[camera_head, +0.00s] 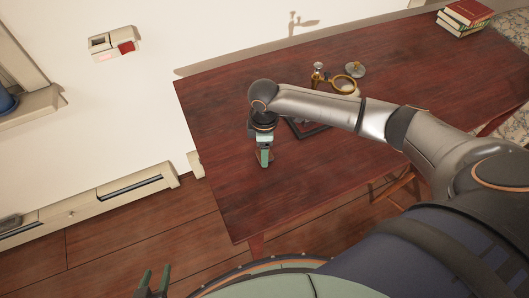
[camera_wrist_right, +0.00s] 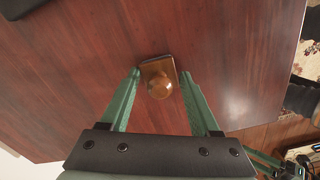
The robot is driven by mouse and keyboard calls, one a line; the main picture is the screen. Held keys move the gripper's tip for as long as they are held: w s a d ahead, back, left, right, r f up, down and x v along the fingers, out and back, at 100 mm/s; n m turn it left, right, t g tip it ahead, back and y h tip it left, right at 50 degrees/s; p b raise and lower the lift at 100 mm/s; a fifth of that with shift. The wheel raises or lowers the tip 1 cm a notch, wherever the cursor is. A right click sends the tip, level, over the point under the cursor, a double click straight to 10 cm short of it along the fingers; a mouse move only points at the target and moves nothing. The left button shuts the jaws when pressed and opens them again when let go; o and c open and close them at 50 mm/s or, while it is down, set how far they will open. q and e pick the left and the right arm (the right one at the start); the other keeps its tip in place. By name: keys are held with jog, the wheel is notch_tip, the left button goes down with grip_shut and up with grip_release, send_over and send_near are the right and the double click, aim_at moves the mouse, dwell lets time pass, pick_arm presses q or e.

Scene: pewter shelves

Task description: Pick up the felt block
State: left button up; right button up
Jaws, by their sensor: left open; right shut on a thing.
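The felt block (camera_wrist_right: 159,79), a small brown piece with a round wooden knob, sits between the green fingers of my right gripper (camera_wrist_right: 159,72) in the right wrist view. The fingers are shut on it, one on each side, over the dark red table (camera_wrist_right: 65,75). I cannot tell whether it touches the tabletop. In the head view my right gripper (camera_head: 264,158) points down near the table's left part, and the block is mostly hidden there. My left gripper (camera_head: 154,281) is open and empty at the bottom left, off the table.
A dark tray (camera_head: 308,129) lies behind my right arm. A brass magnifier ring (camera_head: 344,84) and a small round-based metal item (camera_head: 355,70) stand farther back. Red books (camera_head: 467,13) are stacked at the far right corner. The table's front left is clear.

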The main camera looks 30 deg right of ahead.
jog(key=shift+c, duration=1.2)
jog(key=shift+r, duration=0.1)
jog(key=shift+r, duration=0.6)
jog(key=s+d+r+p, duration=0.1)
jog(key=s+d+r, duration=0.6)
jog(key=s+r, duration=0.4)
jog(key=shift+s+d+r+p, duration=0.3)
jog(key=shift+s+r, duration=0.05)
